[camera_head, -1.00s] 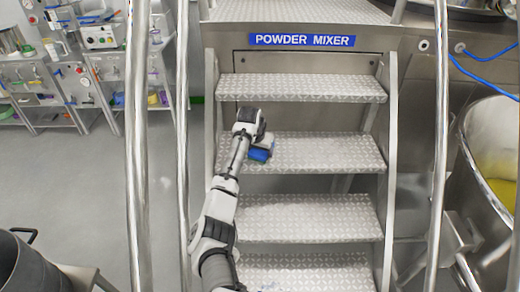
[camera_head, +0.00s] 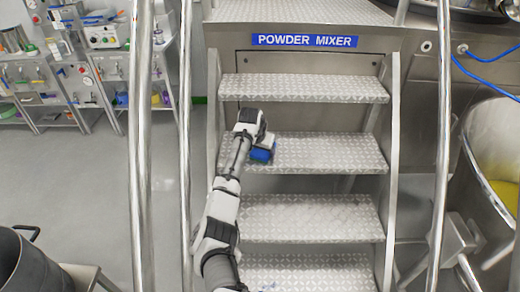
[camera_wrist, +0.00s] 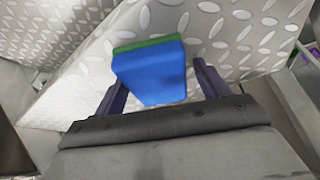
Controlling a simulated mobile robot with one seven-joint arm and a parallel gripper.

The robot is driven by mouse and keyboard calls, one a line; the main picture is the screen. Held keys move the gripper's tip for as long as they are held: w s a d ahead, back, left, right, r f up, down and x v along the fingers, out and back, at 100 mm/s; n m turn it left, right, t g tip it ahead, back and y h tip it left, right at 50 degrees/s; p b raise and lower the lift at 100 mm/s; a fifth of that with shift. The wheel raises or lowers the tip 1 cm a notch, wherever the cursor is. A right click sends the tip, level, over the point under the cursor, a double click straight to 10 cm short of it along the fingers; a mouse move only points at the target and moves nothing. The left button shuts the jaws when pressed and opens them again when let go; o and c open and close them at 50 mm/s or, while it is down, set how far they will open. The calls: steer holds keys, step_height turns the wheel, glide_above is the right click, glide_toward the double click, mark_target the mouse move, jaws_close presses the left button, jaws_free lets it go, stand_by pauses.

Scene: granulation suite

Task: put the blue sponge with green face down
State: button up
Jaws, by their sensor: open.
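The blue sponge with green face (camera_wrist: 152,72) lies on a patterned metal stair tread (camera_wrist: 235,25) in the wrist view. Its green face shows as a thin strip along the far edge, against the tread. My gripper (camera_wrist: 160,85) is open, with one dark finger on each side of the sponge and a gap visible on both sides. In the head view the blue sponge (camera_head: 261,154) shows at the left part of the second tread from the top, beside my gripper (camera_head: 262,142).
Upright handrails (camera_head: 141,150) stand on both sides. A steel vessel with yellow contents (camera_head: 500,150) is at the right. Shelves with equipment (camera_head: 85,70) stand at the back left.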

steer(key=shift+s+d+f, duration=0.35)
steer(key=shift+d+f, duration=0.05)
steer(key=shift+f, duration=0.3)
steer(key=shift+r, duration=0.2)
steer(key=w+b+v, duration=0.1)
steer(key=b+v, duration=0.2)
steer(key=v, duration=1)
steer(key=shift+r, duration=0.2)
steer(key=shift+a, duration=0.1)
